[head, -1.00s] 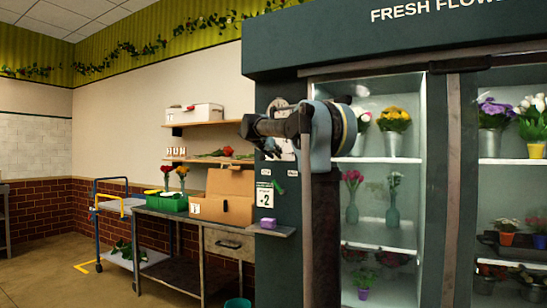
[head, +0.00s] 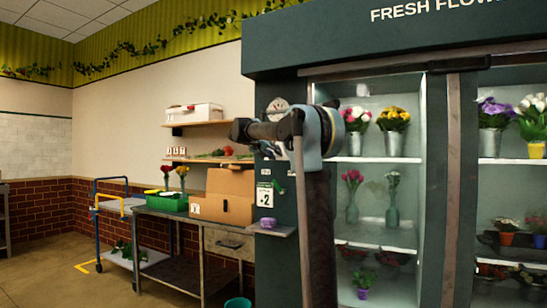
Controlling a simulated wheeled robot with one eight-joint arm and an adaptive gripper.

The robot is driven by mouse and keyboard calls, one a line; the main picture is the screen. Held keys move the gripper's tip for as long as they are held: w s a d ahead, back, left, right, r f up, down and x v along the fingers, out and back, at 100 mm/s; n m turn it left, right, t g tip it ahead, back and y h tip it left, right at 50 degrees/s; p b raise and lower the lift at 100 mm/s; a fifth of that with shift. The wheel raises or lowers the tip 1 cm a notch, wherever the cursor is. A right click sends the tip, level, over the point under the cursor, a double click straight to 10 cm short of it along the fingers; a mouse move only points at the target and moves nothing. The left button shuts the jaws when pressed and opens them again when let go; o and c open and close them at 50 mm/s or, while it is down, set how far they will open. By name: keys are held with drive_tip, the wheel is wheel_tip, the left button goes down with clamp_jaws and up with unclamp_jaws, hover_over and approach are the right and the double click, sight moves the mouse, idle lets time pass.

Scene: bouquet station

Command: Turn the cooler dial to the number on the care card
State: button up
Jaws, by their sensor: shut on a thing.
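My gripper (head: 266,151) is small and dark in the head view, against the cooler's side panel above the card. It is shut on what seems to be the cooler dial. A round pale gauge (head: 277,106) shows just above my wrist, partly covered.
A small shelf with a purple block (head: 266,221) sits below the card. A workbench (head: 165,213) on the left holds a green tray (head: 166,202) and a cardboard box (head: 230,195). A blue cart (head: 98,222) stands farther left. Open floor lies front left.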

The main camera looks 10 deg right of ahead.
drive_tip(key=n+h, duration=0.1)
drive_tip(key=n, duration=0.2)
drive_tip(key=n+h, duration=0.1)
drive_tip(key=shift+w+a+f+g+h, duration=0.15)
drive_tip(key=shift+a+f+g+h, duration=0.05)
drive_tip(key=shift+a+g+h, duration=0.1)
drive_tip(key=shift+n, duration=0.4)
drive_tip(key=o, duration=1)
drive_tip(key=shift+o, duration=0.2)
drive_tip(key=v, duration=1.2)
drive_tip(key=shift+f, duration=0.15)
